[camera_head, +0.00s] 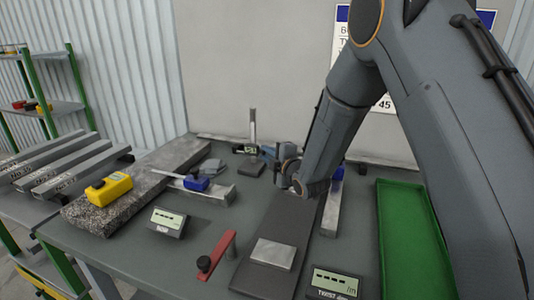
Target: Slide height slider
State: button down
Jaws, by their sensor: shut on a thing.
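The height gauge stands at the back middle of the table, with an upright metal post (253,124) and a dark height slider (244,149) with a small display low on it. My gripper (264,153) reaches in from the right at the post and is shut on the height slider. The fingertips are small here and partly hidden by my wrist, so the exact contact does not show clearly. The gauge's grey base (250,168) shows below the slider.
A granite bar (95,212) carries a yellow device (109,188) at left. A blue-headed caliper (197,183) lies on a metal block. A display (168,222), red-handled tool (217,255), dark plate (265,283) and second display (333,283) stand in front. A green tray (408,240) is at right.

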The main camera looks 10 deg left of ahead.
jog(key=c, duration=1.7)
grip_release()
jog(key=shift+r, duration=0.1)
jog(key=shift+o, duration=0.2)
jog(key=shift+s, duration=0.1)
jog(key=shift+b+v, duration=0.9)
jog(key=shift+v, duration=2.9)
